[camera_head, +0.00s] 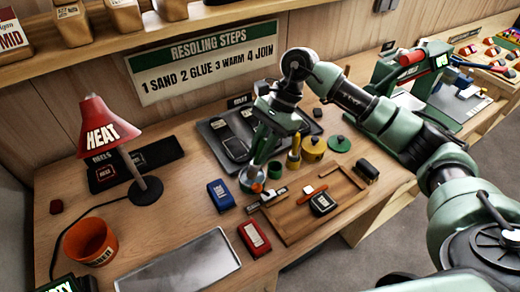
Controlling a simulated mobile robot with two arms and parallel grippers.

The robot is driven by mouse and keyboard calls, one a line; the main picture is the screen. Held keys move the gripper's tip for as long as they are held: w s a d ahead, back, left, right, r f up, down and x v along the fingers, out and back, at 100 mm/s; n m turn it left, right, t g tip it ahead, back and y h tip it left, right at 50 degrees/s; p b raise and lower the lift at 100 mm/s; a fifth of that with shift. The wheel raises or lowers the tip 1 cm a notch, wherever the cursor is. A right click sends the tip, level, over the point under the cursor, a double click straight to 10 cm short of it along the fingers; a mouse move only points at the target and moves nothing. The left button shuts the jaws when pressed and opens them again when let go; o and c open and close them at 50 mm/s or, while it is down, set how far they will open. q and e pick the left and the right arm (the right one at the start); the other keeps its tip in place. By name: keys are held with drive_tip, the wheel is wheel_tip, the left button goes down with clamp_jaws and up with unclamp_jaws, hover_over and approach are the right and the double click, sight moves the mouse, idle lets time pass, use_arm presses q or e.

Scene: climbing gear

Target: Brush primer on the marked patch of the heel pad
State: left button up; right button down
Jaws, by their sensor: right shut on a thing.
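My right gripper (262,152) reaches down over the middle of the bench, shut on a thin thing that it mostly hides, which looks like the brush. Its fingertips are just above a small round open pot (246,186), with a small orange spot beside it. I cannot tell whether the brush tip is inside the pot. A black block with a pale patch, seemingly the heel pad (322,205), lies on a wooden tray (290,237) to the right of and nearer than the gripper. My left gripper is not in view.
Blue (221,195) and red (254,237) blocks lie left of the tray. A yellow tin (313,149) and green lid (339,144) stand behind it. A dark tray (215,135) holds soles. A red heat lamp (106,122), orange cup (92,242) and metal plate (180,268) are at left.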

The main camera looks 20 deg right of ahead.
drive_tip(key=shift+s+f+b, duration=0.1)
drive_tip(key=shift+f+b, duration=0.25)
drive_tip(key=shift+b, duration=0.2)
idle(1.9)
drive_tip(key=shift+r, duration=0.15)
drive_tip(key=shift+r+p, duration=1.4)
drive_tip(key=shift+r, duration=2.1)
drive_tip(key=shift+f, duration=0.1)
